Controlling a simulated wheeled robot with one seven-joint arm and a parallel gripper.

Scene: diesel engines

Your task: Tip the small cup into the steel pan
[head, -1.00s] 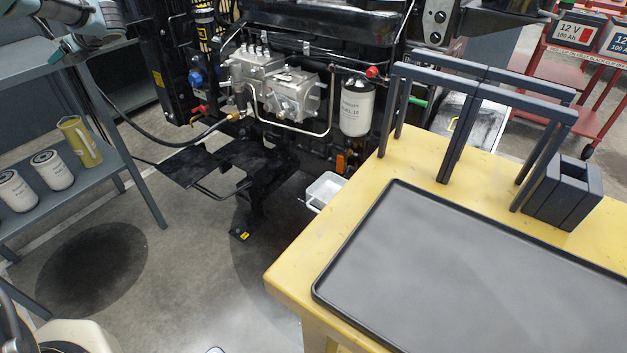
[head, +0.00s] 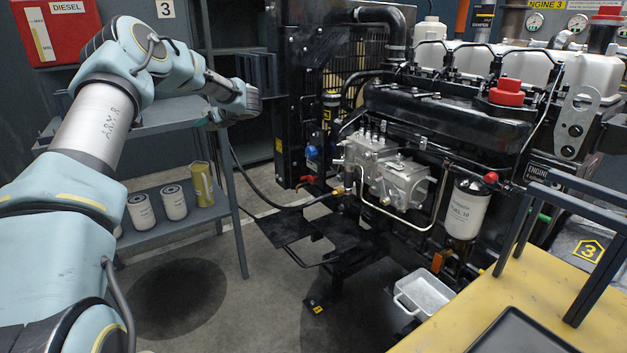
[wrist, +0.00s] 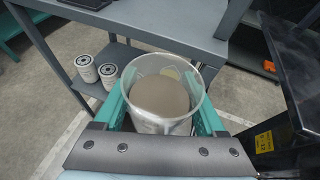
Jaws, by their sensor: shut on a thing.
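The small cup (wrist: 160,120) is clear and holds a grey-brown content whose flat surface shows through the open rim. My gripper (wrist: 162,112) is shut on the cup, with one teal finger on each side of it. The steel pan (head: 424,293) is a pale, shallow rectangular pan with a handle. It sits low beneath the engine's filter, beside the yellow bench, well away from my gripper. Its inside looks empty.
The grey shelf unit (head: 160,238) at left bears white filters (head: 174,203) and a yellow-brown can (head: 202,184). The black engine (head: 440,125) fills the right. The yellow bench (head: 470,315) with dark frames edges the lower right. Open floor lies between shelf and engine.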

